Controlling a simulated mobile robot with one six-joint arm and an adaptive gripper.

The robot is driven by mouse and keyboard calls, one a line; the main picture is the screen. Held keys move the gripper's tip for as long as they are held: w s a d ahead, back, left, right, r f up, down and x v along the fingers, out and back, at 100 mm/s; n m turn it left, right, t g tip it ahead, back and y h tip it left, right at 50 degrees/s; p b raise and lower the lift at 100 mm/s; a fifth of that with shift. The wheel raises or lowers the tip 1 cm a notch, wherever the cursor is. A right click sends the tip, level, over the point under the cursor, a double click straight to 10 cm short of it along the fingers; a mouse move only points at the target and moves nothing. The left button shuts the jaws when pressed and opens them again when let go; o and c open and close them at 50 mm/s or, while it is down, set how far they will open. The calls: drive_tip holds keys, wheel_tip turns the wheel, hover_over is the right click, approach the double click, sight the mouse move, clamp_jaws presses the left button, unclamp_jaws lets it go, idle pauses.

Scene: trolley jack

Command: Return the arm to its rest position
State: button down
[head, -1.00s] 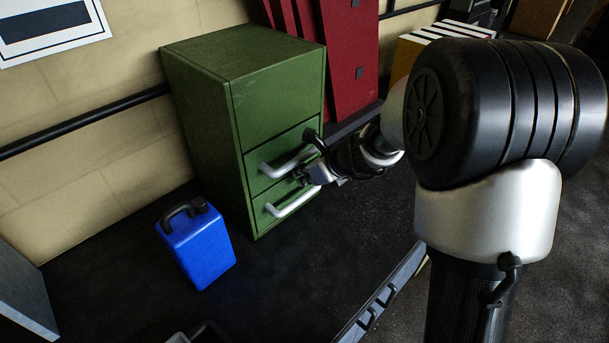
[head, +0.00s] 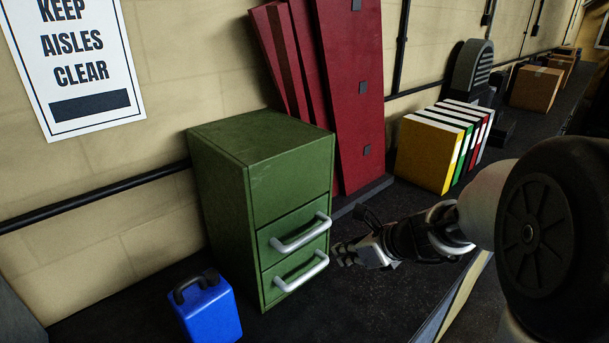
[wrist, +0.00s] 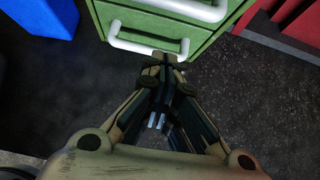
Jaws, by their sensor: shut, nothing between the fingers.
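My gripper (head: 341,254) is shut and empty, just right of the green drawer cabinet (head: 219,190) in the head view. In the wrist view its closed fingers (wrist: 165,65) point toward the cabinet's lower handle (wrist: 148,46), and a small gap or contact there is hard to tell. The cabinet's two drawers look closed, each with a pale bar handle; the upper handle (head: 300,234) and lower handle show clearly in the head view. My arm reaches in from the right of the head view.
A blue canister (head: 209,312) stands left of the cabinet. Red panels (head: 350,100) lean on the wall behind. Binders (head: 430,150) and cardboard boxes (head: 536,88) stand farther right. Dark bench surface right of the cabinet, around my gripper, is clear.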

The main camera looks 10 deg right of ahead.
drive_tip(key=s+a+r+n+g+h+b, duration=0.1)
drive_tip(key=s+a+r+n, duration=0.15)
drive_tip(key=s+n, duration=0.55)
drive_tip(key=s+a+r+n+g+b, duration=0.15)
drive_tip(key=s+a+n, duration=0.25)
drive_tip(key=s+n, duration=0.4)
drive_tip(key=s+d+f+n+h+b, duration=0.1)
drive_tip(key=s+d+n+h, duration=0.3)
drive_tip(key=s+n, duration=0.8)
drive_tip(key=shift+s+d+f+b, duration=0.25)
drive_tip(key=shift+d+b, duration=0.2)
drive_tip(key=shift+d, duration=0.45)
